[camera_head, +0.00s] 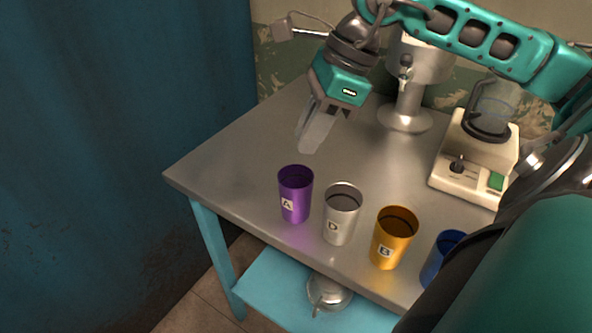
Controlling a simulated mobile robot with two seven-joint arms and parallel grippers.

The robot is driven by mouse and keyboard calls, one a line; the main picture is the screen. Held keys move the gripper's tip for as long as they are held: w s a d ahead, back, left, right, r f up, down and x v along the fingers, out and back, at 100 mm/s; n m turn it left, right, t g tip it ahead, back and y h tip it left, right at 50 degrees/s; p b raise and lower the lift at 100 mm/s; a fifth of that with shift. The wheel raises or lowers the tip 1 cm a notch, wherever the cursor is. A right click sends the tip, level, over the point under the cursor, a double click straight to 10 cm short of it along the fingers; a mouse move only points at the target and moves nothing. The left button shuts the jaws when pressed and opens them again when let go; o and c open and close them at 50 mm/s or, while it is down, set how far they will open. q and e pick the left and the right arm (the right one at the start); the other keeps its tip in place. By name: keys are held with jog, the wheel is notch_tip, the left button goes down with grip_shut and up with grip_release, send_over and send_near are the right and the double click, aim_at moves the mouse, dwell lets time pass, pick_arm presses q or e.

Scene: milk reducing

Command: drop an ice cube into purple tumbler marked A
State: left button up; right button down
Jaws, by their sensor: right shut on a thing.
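The purple tumbler marked A (294,207) stands upright near the table's front left edge, its dark opening facing up. My right gripper (318,128) hangs pointing down above the table, up and slightly right of the purple tumbler in the picture and apart from it. It is shut on a pale grey thing whose outline blends with the fingers. I cannot make out an ice cube clearly. My left gripper is not in view.
A silver tumbler marked D (340,222), an orange tumbler marked B (390,250) and a blue tumbler (436,262) stand in a row rightward. A metal dispenser (408,105) and a cream appliance (468,172) stand behind. The grey table (235,165) is clear at left.

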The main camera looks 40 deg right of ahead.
jog(key=c, duration=1)
grip_release()
jog(key=shift+o, duration=0.2)
jog(key=v, duration=1.3)
jog(key=shift+a+f, duration=0.1)
jog(key=shift+a, duration=0.05)
